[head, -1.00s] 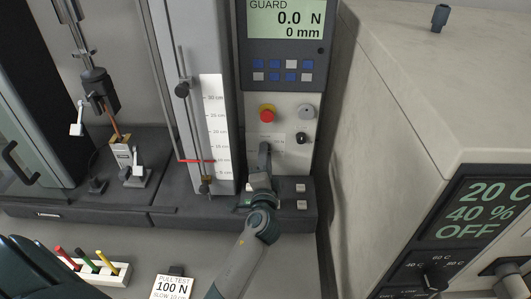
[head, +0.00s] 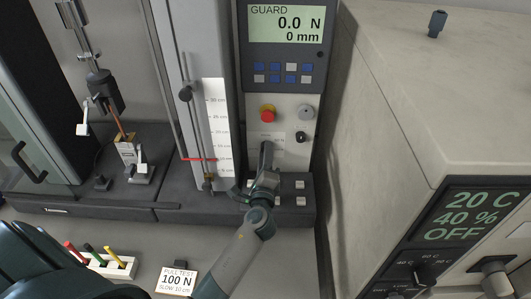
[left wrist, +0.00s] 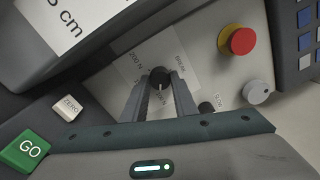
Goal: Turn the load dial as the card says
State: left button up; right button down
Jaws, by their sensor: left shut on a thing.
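The card (head: 177,281) reads "PULL TEST 100 N SLOW 10 cm" and stands on the bench at the bottom of the head view. My left gripper (head: 265,152) is at the machine's front panel. In the left wrist view its two fingers are shut on the black load dial (left wrist: 159,76), one on each side. Printed marks around the dial include "200 N" and "BREAK"; another is partly covered by the fingers. A pale mark on the dial points down in that view, towards the partly covered print. The dial is hidden in the head view. My right gripper is not in view.
The display (head: 286,24) reads "GUARD 0.0 N 0 mm". A red stop button (head: 267,113), a grey knob (head: 305,114) and a black knob (head: 300,137) sit close by. The green GO button (left wrist: 25,150) and ZERO button (left wrist: 68,107) are near. A large beige cabinet (head: 400,110) stands right.

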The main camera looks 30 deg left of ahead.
pick_arm(q)
jog(key=shift+r, duration=0.1)
jog(key=o, duration=1)
jog(key=shift+w, duration=0.1)
jog(key=shift+o, duration=0.2)
jog(key=shift+s, duration=0.2)
jog(key=b+v, duration=0.6)
jog(key=v, duration=1.1)
jog(key=shift+d, duration=0.15)
